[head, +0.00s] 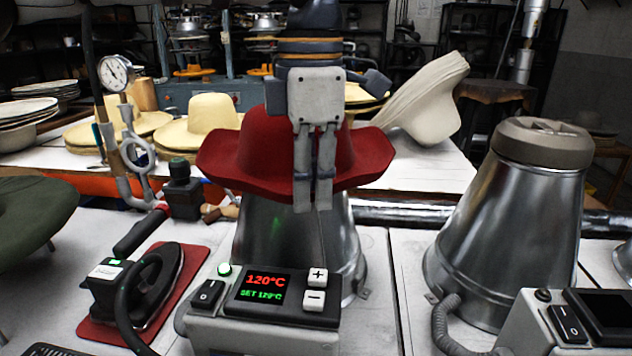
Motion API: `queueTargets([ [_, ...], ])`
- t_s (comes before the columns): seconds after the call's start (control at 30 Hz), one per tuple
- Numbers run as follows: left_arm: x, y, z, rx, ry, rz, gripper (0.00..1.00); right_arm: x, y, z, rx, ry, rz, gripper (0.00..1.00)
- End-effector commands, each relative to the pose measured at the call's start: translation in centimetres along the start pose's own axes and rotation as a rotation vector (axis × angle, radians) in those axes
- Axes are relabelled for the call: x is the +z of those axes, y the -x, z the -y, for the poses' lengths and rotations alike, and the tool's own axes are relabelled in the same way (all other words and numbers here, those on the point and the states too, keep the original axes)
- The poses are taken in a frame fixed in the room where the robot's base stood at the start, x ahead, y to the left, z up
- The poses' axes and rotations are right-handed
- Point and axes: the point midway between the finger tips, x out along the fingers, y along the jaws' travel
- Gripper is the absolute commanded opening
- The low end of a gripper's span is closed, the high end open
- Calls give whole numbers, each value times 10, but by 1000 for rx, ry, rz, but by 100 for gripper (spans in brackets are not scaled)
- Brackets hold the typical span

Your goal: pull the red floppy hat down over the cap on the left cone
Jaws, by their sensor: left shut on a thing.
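The red floppy hat (250,150) sits over the top of the left metal cone (338,240), brim roughly level and wavy. It hides the cap of that cone. My left gripper (314,200) comes down from above in front of the hat and is shut on its front brim. Its fingers hang just past the brim's lower edge. My right gripper is not in view.
The right cone (510,220) has its brown cap (545,143) bare. A control box (265,310) reading 120°C stands before the left cone. An iron (150,280) rests on a red mat at left. Straw hats and a pale hat (430,105) lie on the table behind.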

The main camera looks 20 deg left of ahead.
Motion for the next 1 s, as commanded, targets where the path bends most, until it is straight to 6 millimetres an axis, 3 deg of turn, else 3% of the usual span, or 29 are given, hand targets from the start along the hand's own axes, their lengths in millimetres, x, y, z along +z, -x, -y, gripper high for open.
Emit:
queueTargets([
  [1.0, -6, -9, -1, 2, 0, 0, 0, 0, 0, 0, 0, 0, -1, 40],
])
